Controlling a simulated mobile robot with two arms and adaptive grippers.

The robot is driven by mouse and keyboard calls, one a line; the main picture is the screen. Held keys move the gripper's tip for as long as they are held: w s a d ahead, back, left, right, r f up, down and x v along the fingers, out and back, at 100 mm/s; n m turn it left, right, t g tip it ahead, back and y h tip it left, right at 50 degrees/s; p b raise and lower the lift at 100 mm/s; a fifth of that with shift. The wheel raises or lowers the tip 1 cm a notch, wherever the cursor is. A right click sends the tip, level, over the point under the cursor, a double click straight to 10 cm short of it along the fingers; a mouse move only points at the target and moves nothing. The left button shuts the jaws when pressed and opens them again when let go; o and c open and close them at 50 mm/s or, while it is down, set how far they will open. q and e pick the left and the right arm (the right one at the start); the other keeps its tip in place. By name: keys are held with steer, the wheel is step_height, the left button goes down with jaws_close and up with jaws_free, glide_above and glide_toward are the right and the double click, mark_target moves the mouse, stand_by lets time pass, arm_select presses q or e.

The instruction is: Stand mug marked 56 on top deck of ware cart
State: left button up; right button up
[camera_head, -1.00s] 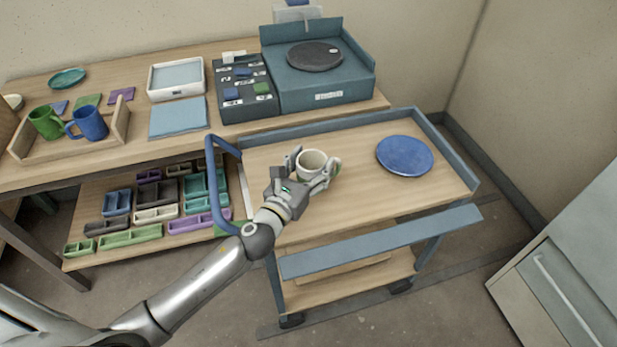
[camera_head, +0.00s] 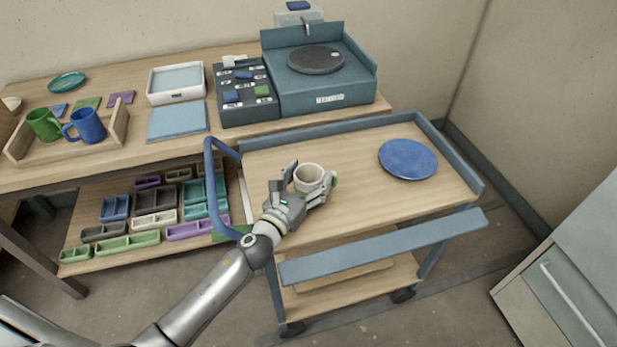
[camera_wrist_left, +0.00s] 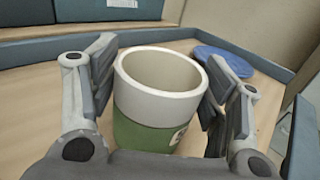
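A mug with a white upper part and a green lower part (camera_wrist_left: 150,135) stands upright between the fingers of my left gripper (camera_head: 308,184), over the near left part of the top deck of the ware cart (camera_head: 365,207). In the left wrist view my left gripper (camera_wrist_left: 160,95) has a pad on each side of the mug and appears shut on it. I cannot tell whether the mug's base touches the deck. My right gripper is not in view.
A blue plate (camera_head: 408,159) lies on the right of the deck. A blue handle (camera_head: 213,190) rises at the cart's left end. The bench behind holds a green mug (camera_head: 44,125), a blue mug (camera_head: 87,125) and a wheel unit (camera_head: 318,85). The deck's middle is clear.

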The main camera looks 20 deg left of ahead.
arm_select(q)
steer(key=shift+o, duration=0.8)
steer(key=shift+r, duration=0.1)
steer(key=shift+s, duration=0.15)
steer(key=s, duration=0.3)
steer(key=s+a+b, duration=0.1)
steer(key=s, duration=0.2)
steer(key=s+a, duration=0.1)
steer(key=s, duration=0.3)
steer(key=shift+b, duration=0.3)
steer(key=shift+s+a, duration=0.15)
steer(key=shift+s, duration=0.65)
steer(key=shift+r, duration=0.1)
